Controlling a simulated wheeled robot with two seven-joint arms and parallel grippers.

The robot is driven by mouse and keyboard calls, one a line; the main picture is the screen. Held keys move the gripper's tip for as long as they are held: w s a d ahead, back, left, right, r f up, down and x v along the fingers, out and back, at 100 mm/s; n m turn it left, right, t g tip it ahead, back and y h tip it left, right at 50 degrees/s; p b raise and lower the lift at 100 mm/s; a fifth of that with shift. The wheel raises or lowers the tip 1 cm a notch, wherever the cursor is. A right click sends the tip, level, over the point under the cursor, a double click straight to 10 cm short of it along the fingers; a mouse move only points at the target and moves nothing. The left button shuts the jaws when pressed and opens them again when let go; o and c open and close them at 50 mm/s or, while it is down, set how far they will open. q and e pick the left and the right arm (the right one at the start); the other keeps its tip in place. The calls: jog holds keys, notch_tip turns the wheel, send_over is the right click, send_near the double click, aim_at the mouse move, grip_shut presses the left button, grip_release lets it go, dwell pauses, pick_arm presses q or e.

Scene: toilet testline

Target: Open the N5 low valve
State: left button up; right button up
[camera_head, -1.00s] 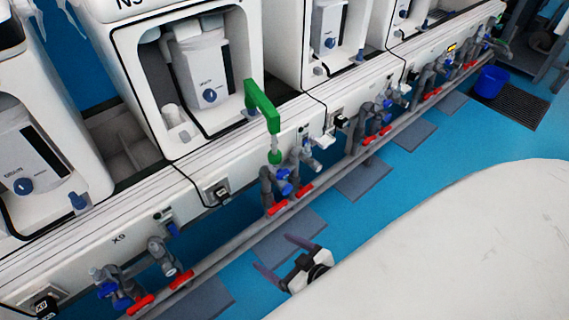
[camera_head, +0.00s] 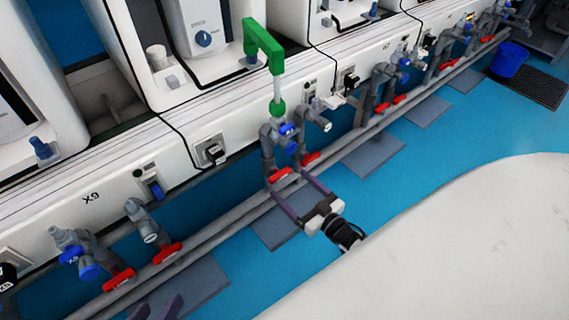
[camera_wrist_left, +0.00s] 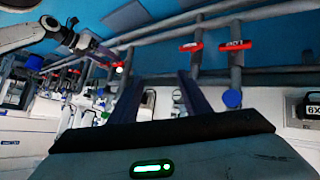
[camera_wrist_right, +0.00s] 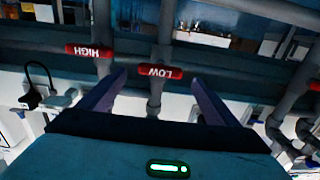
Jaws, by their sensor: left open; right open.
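The red LOW handle (camera_wrist_right: 160,71) lies crosswise on its pipe in the right wrist view, its label upside down. In the head view it is the left red handle (camera_head: 279,175) below the green pipe. The red HIGH handle (camera_wrist_right: 88,50) sits beside it, also crosswise, and shows in the head view (camera_head: 310,159). My right gripper (camera_wrist_right: 158,78) is open, its fingertips on either side of the LOW handle; I cannot tell whether they touch it. My left gripper (camera_wrist_left: 158,80) is open and empty, its tips low at the head view's bottom left (camera_head: 160,308). No N5 label is readable now.
More red handles (camera_head: 167,253) are on the X9 station at left, and others run along the line at right. A long grey pipe (camera_head: 225,223) runs along the floor side. A blue bucket (camera_head: 509,59) stands at far right. Blue floor lies in front.

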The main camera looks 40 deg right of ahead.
aim_at(283, 177)
pick_arm(q)
jog(key=shift+w+d+r+h+b, duration=0.1)
jog(key=shift+d+r+h+b, duration=0.25)
jog(key=shift+r+b, duration=0.25)
pick_arm(e)
jog(key=shift+w+a, duration=0.2)
jog(key=shift+w, duration=1.95)
jog(key=c, duration=1.1)
jog(key=shift+o, duration=0.2)
